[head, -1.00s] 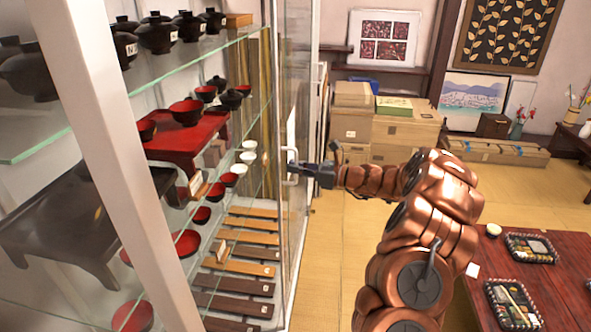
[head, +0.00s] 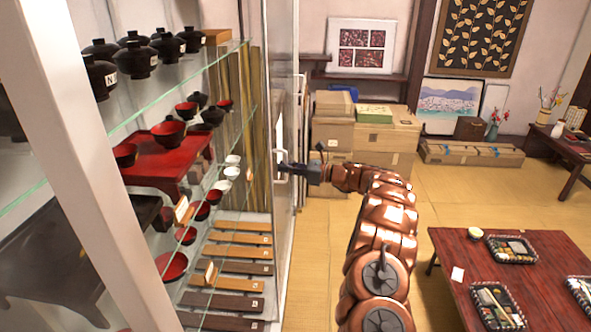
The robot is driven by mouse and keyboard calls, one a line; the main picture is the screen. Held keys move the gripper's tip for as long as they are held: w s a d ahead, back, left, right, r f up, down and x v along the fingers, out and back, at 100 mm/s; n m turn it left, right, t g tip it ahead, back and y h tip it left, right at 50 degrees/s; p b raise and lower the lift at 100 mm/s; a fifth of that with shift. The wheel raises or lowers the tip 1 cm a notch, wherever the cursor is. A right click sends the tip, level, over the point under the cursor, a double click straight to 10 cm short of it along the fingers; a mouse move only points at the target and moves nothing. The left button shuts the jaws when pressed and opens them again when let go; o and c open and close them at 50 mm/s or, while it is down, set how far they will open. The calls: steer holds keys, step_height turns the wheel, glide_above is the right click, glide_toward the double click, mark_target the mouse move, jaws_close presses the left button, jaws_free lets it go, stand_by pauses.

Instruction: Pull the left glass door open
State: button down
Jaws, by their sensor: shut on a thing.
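The glass cabinet has a white post (head: 100,150) in the left foreground. A glass door (head: 283,215) shows as a narrow, steeply angled pane at the right end of the shelves. It carries a pale handle (head: 281,178). My gripper (head: 286,167) is shut on the handle, reaching it from the right with my arm stretched out behind. The fingertips are small and partly hidden at the handle. I cannot tell from this angle how far the door stands from its frame.
Glass shelves (head: 215,85) hold lidded black bowls, red bowls and wooden slats. A low red table (head: 455,265) with trays stands at right. Cardboard boxes (head: 395,135) are stacked at the back. Tatami floor (head: 450,195) is free between the table and boxes.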

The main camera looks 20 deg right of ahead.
steer(key=shift+w+d+r, duration=0.1)
steer(key=shift+w+d, duration=0.05)
steer(key=shift+w, duration=0.2)
steer(key=c, duration=1.2)
jaws_free()
steer(key=v, duration=1.2)
